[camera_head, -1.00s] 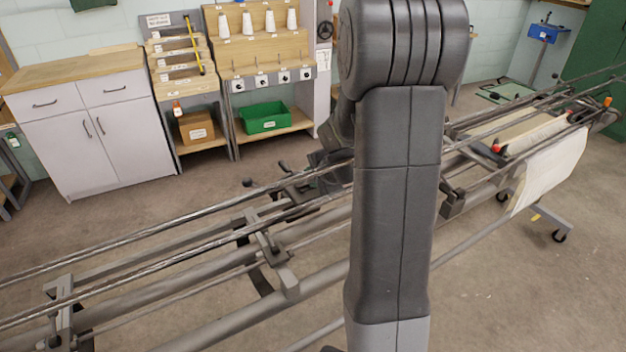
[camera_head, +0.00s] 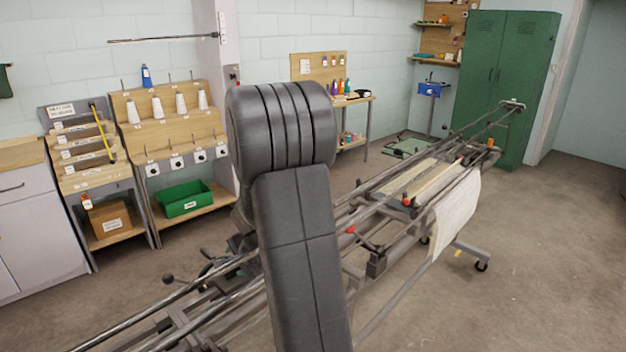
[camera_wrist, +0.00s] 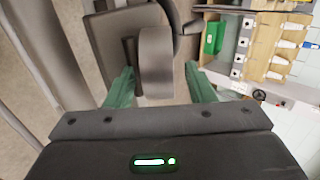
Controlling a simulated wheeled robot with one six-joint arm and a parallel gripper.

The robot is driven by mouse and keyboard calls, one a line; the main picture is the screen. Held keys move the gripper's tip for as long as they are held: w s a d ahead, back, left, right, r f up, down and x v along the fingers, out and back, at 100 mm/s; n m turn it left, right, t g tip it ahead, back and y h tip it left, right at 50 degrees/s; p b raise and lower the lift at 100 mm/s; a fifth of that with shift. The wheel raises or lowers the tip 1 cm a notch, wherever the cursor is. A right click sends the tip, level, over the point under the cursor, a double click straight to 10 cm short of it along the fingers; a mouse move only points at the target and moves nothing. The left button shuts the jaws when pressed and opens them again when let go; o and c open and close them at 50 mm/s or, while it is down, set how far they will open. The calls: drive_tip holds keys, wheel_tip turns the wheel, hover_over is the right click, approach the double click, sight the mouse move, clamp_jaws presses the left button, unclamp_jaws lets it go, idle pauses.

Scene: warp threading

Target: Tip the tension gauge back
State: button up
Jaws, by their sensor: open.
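In the wrist view my gripper (camera_wrist: 160,86) is open, with one green finger on each side. A grey rounded part (camera_wrist: 155,62) stands between the fingers, in front of a dark grey block (camera_wrist: 110,45). It may be the tension gauge, but I cannot tell for sure. I cannot tell whether the fingers touch it. In the head view my own arm hides my gripper and the middle of the long metal warp frame (camera_head: 375,262). I cannot pick out a tension gauge there.
The frame runs diagonally to a green cabinet (camera_head: 505,85). A cream cloth (camera_head: 455,215) hangs at its right side. A rack with white cones (camera_head: 180,103) and a green bin (camera_head: 184,198) stands along the wall. The floor (camera_head: 560,270) at right is clear.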

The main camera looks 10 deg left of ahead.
drive_tip(key=shift+w+a+r+g+h+p, duration=0.25)
drive_tip(key=shift+g+h+p, duration=0.5)
drive_tip(key=shift+p, duration=5.7)
